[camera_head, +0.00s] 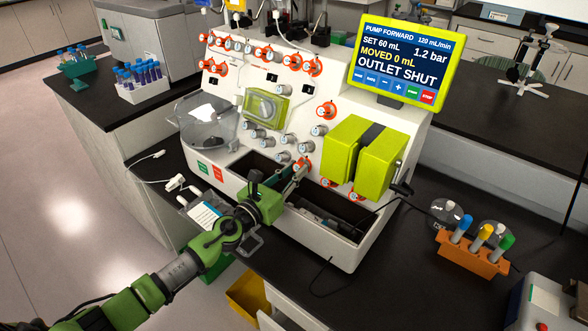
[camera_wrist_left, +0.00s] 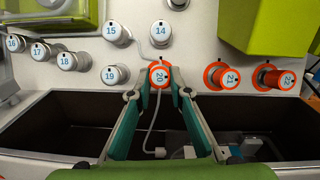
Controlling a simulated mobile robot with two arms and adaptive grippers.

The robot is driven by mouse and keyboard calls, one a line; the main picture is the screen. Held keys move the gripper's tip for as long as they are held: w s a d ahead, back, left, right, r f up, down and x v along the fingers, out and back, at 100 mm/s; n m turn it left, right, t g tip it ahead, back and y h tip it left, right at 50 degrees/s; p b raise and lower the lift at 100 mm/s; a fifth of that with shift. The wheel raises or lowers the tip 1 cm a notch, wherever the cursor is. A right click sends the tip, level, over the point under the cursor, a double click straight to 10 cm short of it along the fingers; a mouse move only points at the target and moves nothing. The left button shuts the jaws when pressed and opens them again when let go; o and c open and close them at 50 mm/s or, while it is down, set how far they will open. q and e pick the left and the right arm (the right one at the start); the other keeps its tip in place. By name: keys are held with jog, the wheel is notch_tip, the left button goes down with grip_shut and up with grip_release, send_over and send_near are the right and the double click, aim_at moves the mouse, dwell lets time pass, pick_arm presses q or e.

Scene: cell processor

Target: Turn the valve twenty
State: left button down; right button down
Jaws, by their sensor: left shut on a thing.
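Valve twenty (camera_wrist_left: 159,75) is an orange-rimmed round knob with a blue "20" on its pale face, low on the front panel of the white cell processor (camera_head: 335,232). In the wrist view the label looks turned sideways. My left gripper (camera_wrist_left: 159,93) has its two green-padded fingers on either side of this knob and is shut on it. In the head view my left gripper (camera_head: 297,172) reaches in from the lower left and hides much of the knob. The screen (camera_head: 398,65) reads PUMP FORWARD, SET 60 mL, MOVED 0 mL, 1.2 bar, OUTLET SHUT.
Grey knobs 14 (camera_wrist_left: 160,34) and 19 (camera_wrist_left: 115,74) sit close by; orange knobs 21 (camera_wrist_left: 222,76) and 22 (camera_wrist_left: 275,79) are to the right. Below is an open dark trough (camera_head: 331,215) holding a cable and small parts. Green-yellow blocks (camera_head: 345,148) stand out at the right.

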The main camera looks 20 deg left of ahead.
pick_arm(q)
jog(key=n+y+p, duration=0.1)
jog(key=n+p, duration=0.1)
jog(key=n, duration=0.1)
jog(key=n+y+p, duration=0.1)
jog(key=n+p, duration=0.1)
jog(key=shift+d+r+y, duration=0.2)
jog(key=shift+r+y, duration=0.1)
jog(key=n+y+p, duration=0.1)
jog(key=n+p, duration=0.1)
jog(key=n, duration=0.1)
jog(key=n+y+p, duration=0.1)
jog(key=n+p, duration=0.1)
jog(key=n, duration=0.1)
jog(key=shift+d+r+g, duration=0.15)
jog(key=shift+g, duration=0.15)
jog(key=n+g+y+p, duration=0.1)
jog(key=n+p, duration=0.4)
jog(key=shift+d+r+n+g+y, duration=0.1)
jog(key=shift+n+g+y, duration=0.2)
jog(key=shift+g+y, duration=0.1)
jog(key=shift+n+g+p, duration=0.5)
jog(key=shift+n+p, duration=0.75)
jog(key=shift+n, duration=0.35)
jog(key=c, duration=1.9)
grip_release()
